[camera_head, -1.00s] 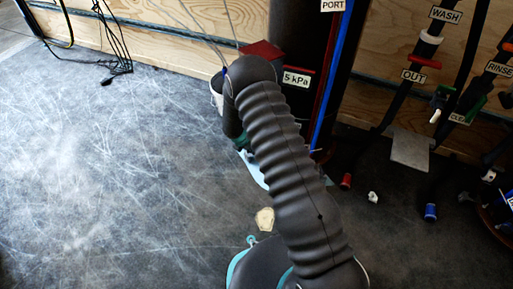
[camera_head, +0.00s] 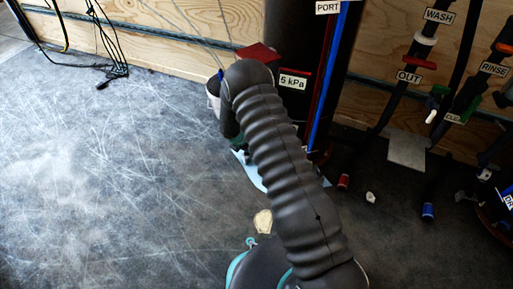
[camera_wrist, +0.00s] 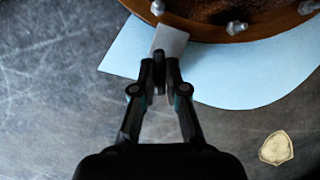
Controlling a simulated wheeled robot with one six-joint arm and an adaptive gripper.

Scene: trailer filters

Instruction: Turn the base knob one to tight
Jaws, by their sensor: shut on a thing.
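In the wrist view my gripper (camera_wrist: 160,75) is shut on a small dark piece at the edge of a rusty round base (camera_wrist: 215,22); the fingers hide most of it, and I take it for the base knob. A pale grey plate (camera_wrist: 170,40) lies just beyond the fingertips, reaching toward the base rim. In the head view my ribbed arm covers the gripper and the knob. The dark upright tank (camera_head: 300,50) with the "5 kPa" label (camera_head: 294,81) stands behind the arm.
A light blue sheet (camera_wrist: 240,75) lies under the base. A cream chip (camera_wrist: 276,148) lies on the scratched floor. Hoses with "WASH" (camera_head: 439,15), "OUT" (camera_head: 408,77) and "RINSE" (camera_head: 494,69) labels stand at right. Black cables (camera_head: 112,60) hang at upper left. The left floor is clear.

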